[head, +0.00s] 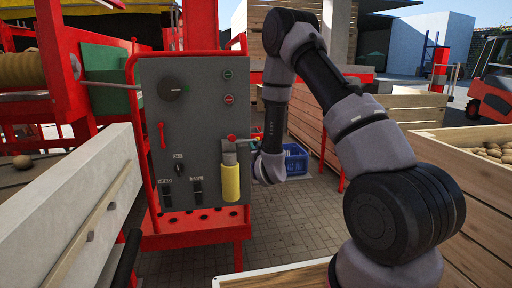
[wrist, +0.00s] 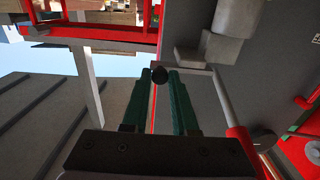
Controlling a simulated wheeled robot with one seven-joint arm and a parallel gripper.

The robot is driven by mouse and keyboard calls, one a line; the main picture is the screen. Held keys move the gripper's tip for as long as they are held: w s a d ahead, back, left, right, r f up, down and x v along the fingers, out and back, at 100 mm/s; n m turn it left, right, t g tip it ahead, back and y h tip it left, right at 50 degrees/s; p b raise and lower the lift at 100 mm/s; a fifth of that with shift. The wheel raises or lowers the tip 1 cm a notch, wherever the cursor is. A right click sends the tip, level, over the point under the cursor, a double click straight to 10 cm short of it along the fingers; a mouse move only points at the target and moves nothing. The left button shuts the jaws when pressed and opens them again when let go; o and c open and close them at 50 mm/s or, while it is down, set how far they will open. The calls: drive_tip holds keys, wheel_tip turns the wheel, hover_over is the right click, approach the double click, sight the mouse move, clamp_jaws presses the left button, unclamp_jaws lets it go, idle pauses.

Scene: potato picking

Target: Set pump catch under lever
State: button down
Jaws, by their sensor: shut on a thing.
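The grey control panel (head: 190,110) stands upright left of centre in the head view. On its right edge is a pale fitting with a yellow sleeve (head: 231,183) hanging below it and a small red part (head: 232,138) at its top. My gripper (head: 252,141) is at that right edge, beside the fitting and partly hidden by it. In the wrist view, my gripper's green fingers (wrist: 160,78) are closed around a small dark round knob (wrist: 159,75). I cannot tell whether this knob is the catch or the lever. A pale rod (wrist: 220,98) with a red sleeve (wrist: 240,142) runs beside the fingers.
A red handle (head: 162,135) and switches are on the panel's face. A red frame (head: 195,230) stands below it. A blue crate (head: 295,159) lies on the paving behind my arm. Wooden potato boxes (head: 470,195) stand at right, and a pale beam (head: 70,215) at left.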

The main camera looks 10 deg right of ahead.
sight(242, 142)
drive_tip(key=shift+a, duration=0.1)
drive_tip(key=shift+a, duration=2.35)
drive_tip(key=c, duration=0.7)
unclamp_jaws()
drive_tip(key=shift+a, duration=0.1)
drive_tip(key=s, duration=1)
drive_tip(key=shift+s, duration=0.4)
